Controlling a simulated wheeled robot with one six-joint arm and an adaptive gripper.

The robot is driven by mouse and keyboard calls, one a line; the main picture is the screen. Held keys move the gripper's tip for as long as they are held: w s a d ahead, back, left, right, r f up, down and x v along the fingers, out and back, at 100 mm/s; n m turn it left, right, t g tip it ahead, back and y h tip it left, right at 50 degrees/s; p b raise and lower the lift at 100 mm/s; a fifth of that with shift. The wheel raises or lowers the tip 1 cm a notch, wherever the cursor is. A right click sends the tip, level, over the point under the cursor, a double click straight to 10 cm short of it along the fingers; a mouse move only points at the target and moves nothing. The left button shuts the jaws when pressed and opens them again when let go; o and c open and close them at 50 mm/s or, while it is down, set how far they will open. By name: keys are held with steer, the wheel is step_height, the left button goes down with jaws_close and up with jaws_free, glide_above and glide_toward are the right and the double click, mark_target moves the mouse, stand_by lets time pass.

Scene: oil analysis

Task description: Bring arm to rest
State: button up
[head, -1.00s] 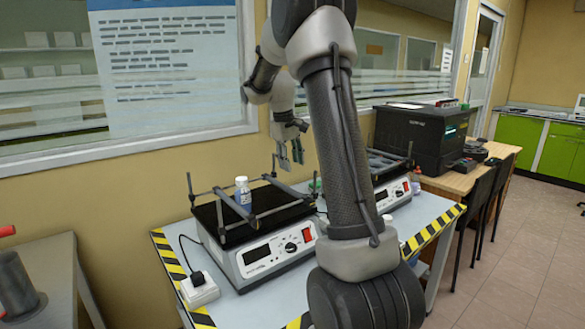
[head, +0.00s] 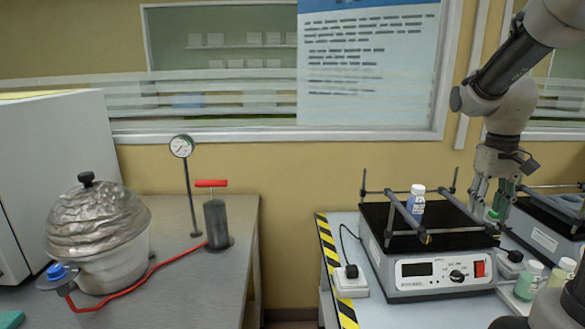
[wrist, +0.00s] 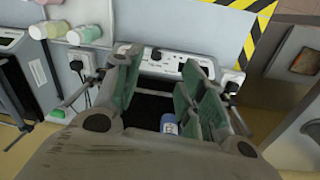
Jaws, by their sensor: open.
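My gripper (head: 491,196) is open and empty, pointing down at the right side of the head view, just right of the near shaker. In the wrist view my gripper (wrist: 155,92) has its green-padded fingers spread apart. Behind and below them are the shaker's black platform and its control panel. A small white-capped bottle with a blue label (head: 416,202) stands on the shaker (head: 440,278) between its bars. The same bottle also shows in the wrist view (wrist: 169,124), partly hidden by the fingers.
Green and white bottles (head: 528,280) stand right of the shaker. A second shaker (head: 545,240) is partly hidden at the far right. On the left bench are a foil-covered vessel (head: 100,235), a hand pump (head: 215,222) and a gauge (head: 182,147). A gap separates the two tables.

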steer(key=s+a+r+t, duration=0.2)
steer(key=s+a, duration=0.2)
steer(key=s, duration=0.4)
steer(key=s+a+r+n+t, duration=0.1)
steer(key=s+a+r+t, duration=0.1)
steer(key=s, duration=0.5)
steer(key=shift+s+a+r+y, duration=0.4)
steer(key=shift+a+r, duration=0.1)
steer(key=shift+a, duration=0.9)
